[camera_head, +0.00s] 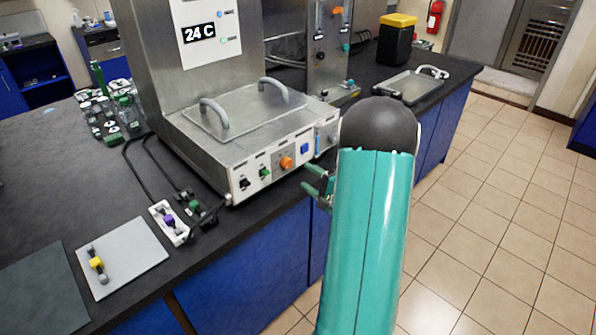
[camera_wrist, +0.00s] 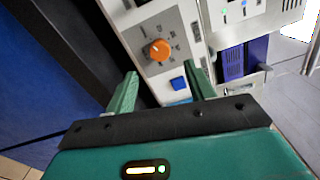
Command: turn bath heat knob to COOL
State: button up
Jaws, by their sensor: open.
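The bath heat knob is an orange knob (camera_head: 287,162) on the white front panel (camera_head: 256,176) of the steel bath. In the wrist view the orange knob (camera_wrist: 159,50) sits ahead of my gripper (camera_wrist: 163,88), above the gap between its two green fingers. The gripper is open and empty, and it appears apart from the knob. In the head view the gripper (camera_head: 314,184) shows at the bath's front right, partly hidden by my teal arm. The marks around the knob are too small to read.
A blue square button (camera_head: 305,148) sits right of the knob, with a black switch (camera_head: 244,184) and green switch (camera_head: 265,172) to its left. A display (camera_head: 199,33) reads 24 C. A lid with two handles (camera_head: 245,108) covers the bath. Cables and a power strip (camera_head: 169,221) lie left.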

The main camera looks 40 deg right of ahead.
jog(key=s, duration=0.6)
jog(key=shift+s, duration=0.15)
jog(key=w+a+r+n+g+y, duration=0.1)
jog(key=a+r+n+g+y, duration=0.2)
jog(key=a, duration=0.6)
jog(key=a+r+n+g+y, duration=0.3)
jog(key=a+n, duration=0.1)
jog(key=a, duration=0.5)
jog(key=w+a+r+n+g+y, duration=0.1)
jog(key=a+r+n+g+y, duration=0.25)
jog(key=a, duration=0.55)
jog(key=s+a+r+n+g+h, duration=0.3)
jog(key=s+a+r+n+h, duration=0.3)
jog(key=s+a+n+h, duration=0.3)
jog(key=shift+s+a+h, duration=0.45)
jog(key=shift+s+h, duration=0.1)
jog(key=shift+s, duration=1.1)
